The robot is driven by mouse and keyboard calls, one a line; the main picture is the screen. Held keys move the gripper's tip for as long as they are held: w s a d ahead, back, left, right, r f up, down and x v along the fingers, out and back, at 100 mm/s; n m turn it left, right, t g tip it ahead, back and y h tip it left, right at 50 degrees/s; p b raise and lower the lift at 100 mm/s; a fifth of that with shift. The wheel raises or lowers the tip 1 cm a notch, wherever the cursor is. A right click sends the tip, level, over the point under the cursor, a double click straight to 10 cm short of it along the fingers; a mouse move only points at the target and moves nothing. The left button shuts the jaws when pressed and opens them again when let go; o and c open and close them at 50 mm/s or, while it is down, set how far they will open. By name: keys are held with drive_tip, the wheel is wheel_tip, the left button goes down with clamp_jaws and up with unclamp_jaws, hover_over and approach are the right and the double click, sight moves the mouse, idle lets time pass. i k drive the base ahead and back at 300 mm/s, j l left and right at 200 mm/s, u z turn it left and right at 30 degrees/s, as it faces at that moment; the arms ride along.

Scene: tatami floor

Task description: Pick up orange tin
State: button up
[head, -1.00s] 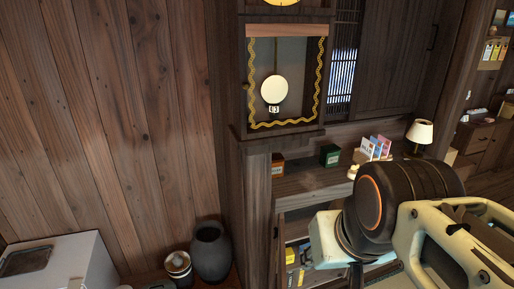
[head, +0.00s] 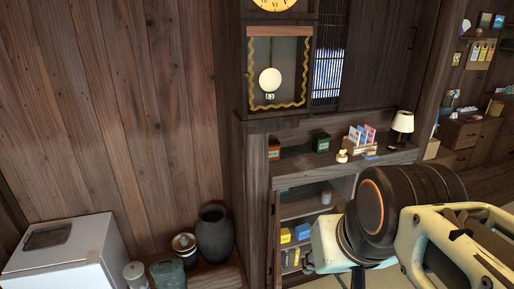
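My arm reaches across the lower right of the head view, in front of and below the counter. My gripper's fingers cannot be made out there, and no contact with the orange tin shows.
Cards in a holder (head: 360,137) and a lamp (head: 402,125) stand farther right. Below is an open cupboard (head: 305,205) with boxes. A dark vase (head: 214,234) and a white appliance (head: 68,255) are at lower left.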

sight(274, 146)
drive_tip(key=k+j+u, duration=0.1)
drive_tip(key=k+u, duration=0.25)
drive_tip(key=k, duration=0.25)
drive_tip(key=u, duration=1.3)
drive_tip(key=l+u, duration=0.45)
drive_tip(key=i+l, duration=0.1)
drive_tip(key=l, duration=3.9)
drive_tip(key=i, duration=0.05)
